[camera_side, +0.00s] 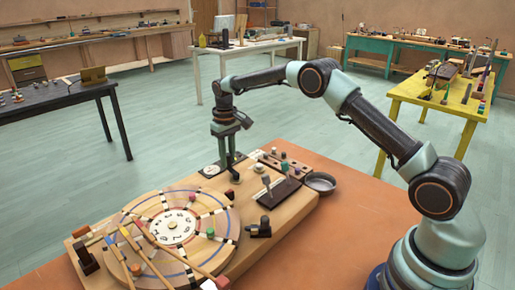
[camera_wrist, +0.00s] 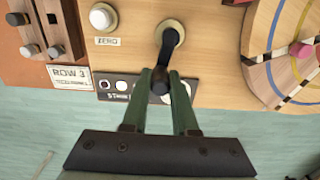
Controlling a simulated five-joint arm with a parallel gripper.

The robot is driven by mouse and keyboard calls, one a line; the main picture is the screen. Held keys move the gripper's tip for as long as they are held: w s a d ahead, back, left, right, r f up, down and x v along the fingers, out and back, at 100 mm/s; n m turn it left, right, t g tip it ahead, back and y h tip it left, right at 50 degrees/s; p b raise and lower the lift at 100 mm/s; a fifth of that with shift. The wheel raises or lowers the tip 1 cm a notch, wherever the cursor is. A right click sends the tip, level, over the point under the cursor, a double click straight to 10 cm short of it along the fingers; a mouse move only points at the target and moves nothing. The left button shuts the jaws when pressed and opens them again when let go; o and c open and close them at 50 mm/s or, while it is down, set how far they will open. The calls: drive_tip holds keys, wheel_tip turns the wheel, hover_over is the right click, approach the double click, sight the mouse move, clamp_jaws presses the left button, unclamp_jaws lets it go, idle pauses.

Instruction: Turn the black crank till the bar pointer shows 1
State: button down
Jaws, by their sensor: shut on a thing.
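The black crank (camera_wrist: 168,45) stands on a round brass-coloured base on the wooden board in the wrist view. Its arm points down the picture, and its dark knob (camera_wrist: 160,86) lies between my fingertips. My gripper (camera_wrist: 161,76) is shut on this knob. In the side view, my gripper (camera_side: 230,163) reaches down at the board's far end, and I cannot make out the crank clearly there. A round wooden wheel (camera_side: 225,212) carries a pale number dial (camera_side: 173,227) at its centre. I cannot tell which number the bar pointer shows.
A white button (camera_wrist: 102,16) marked ZERO is left of the crank in the wrist view. A labelled strip (camera_wrist: 112,87) is partly behind my fingers. In the side view, mallets (camera_side: 152,255) lie across the wheel, and a round metal dish (camera_side: 320,182) stands beside the board.

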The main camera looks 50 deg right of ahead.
drive_tip(key=shift+w+a+r+n, duration=0.1)
drive_tip(key=shift+a+n, duration=0.4)
drive_tip(key=shift+n, duration=0.6)
drive_tip(key=c, duration=0.7)
unclamp_jaws()
wheel_tip(320, 180, up, 12)
drive_tip(key=shift+r, duration=0.1)
